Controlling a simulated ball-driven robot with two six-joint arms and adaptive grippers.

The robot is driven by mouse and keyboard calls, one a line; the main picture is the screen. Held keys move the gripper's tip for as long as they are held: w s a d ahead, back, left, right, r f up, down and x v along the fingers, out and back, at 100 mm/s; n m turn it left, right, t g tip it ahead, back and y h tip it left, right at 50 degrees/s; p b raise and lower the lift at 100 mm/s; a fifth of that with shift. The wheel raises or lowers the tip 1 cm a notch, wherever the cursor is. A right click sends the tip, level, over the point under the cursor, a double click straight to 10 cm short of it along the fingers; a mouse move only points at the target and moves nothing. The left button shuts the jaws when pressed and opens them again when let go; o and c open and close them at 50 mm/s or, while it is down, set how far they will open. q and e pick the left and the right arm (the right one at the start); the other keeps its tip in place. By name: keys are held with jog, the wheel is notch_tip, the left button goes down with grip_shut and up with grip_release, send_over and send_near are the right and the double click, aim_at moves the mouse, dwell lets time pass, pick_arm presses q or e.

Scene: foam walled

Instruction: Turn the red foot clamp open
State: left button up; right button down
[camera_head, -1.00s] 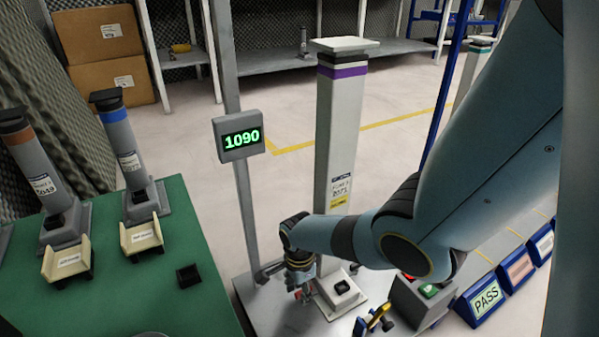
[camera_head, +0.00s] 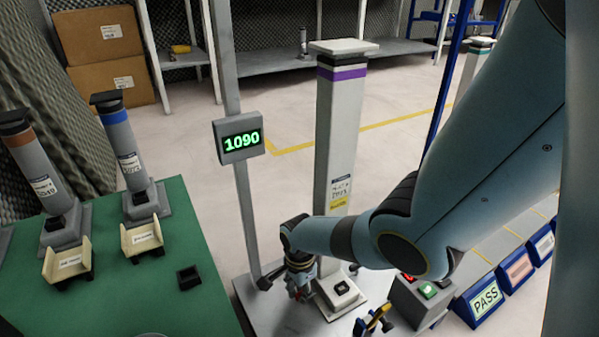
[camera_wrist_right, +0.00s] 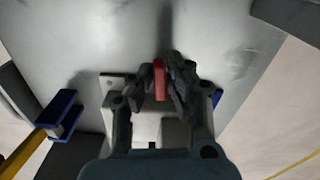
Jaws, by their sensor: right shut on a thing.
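The red foot clamp (camera_wrist_right: 159,80) shows in the right wrist view as a short red bar between the fingers of my right gripper (camera_wrist_right: 165,76). My right gripper is shut on it. In the head view my right gripper (camera_head: 299,287) points down beside the foot of the tall white column (camera_head: 336,150) with a purple band. The clamp is mostly hidden by the gripper there. The column's square foot (camera_head: 340,292) stands on a grey metal plate (camera_head: 285,318). My left gripper is not in view.
A grey box with red and green buttons (camera_head: 423,296) stands right of the column foot, near a yellow-handled tool (camera_head: 374,321). A green table (camera_head: 190,235) holds two smaller columns.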

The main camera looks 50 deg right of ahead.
jog(key=shift+n, duration=0.5)
jog(key=n, duration=0.2)
jog(key=shift+s+n, duration=0.2)
jog(key=shift+n, duration=0.1)
jog(key=n, duration=0.2)
jog(key=n+p, duration=0.1)
jog(key=n, duration=0.1)
jog(key=shift+s+d+n, duration=0.1)
jog(key=shift+s+n, duration=0.1)
jog(key=shift+n, duration=0.1)
jog(key=n, duration=0.4)
jog(key=shift+s+d, duration=0.15)
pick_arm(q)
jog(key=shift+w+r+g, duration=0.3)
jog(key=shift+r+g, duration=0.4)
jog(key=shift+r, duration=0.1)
pick_arm(e)
jog(key=shift+s+d+n, duration=0.1)
jog(key=shift+d+n, duration=0.05)
jog(key=shift+n, duration=1.95)
jog(key=c, duration=1.3)
grip_release()
